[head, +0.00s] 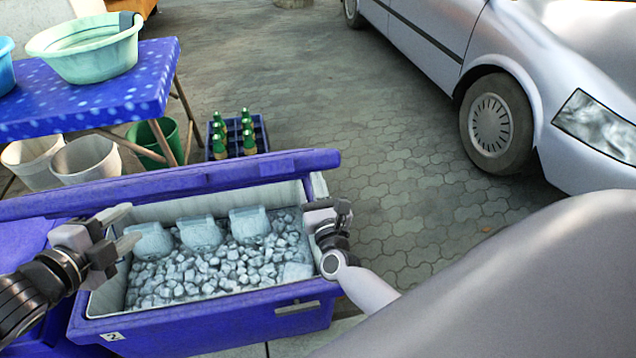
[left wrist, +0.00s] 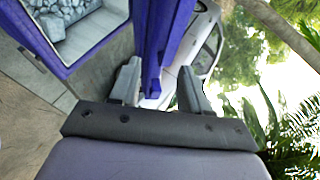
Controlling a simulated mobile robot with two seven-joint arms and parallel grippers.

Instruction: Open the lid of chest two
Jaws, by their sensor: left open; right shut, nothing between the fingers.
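Chest two (head: 215,335) is a blue cooler with a "2" label at its front left corner. Its blue lid (head: 220,175) is raised along the back edge, and the inside shows. Ice cubes (head: 205,275) and a few pale blocks (head: 200,232) lie in it. My left gripper (head: 130,228) is open at the chest's left end, below the lid. In the left wrist view the lid's edge (left wrist: 153,75) appears between the fingers; I cannot tell whether they touch it. My right gripper (head: 328,218) is shut and empty by the chest's right rim.
Another blue chest (head: 22,245) is at the left. Behind stand a blue table (head: 100,90) with a green basin (head: 88,50), buckets (head: 85,158) and a bottle crate (head: 258,138). A silver car (head: 590,170) is at the right. Paving between is clear.

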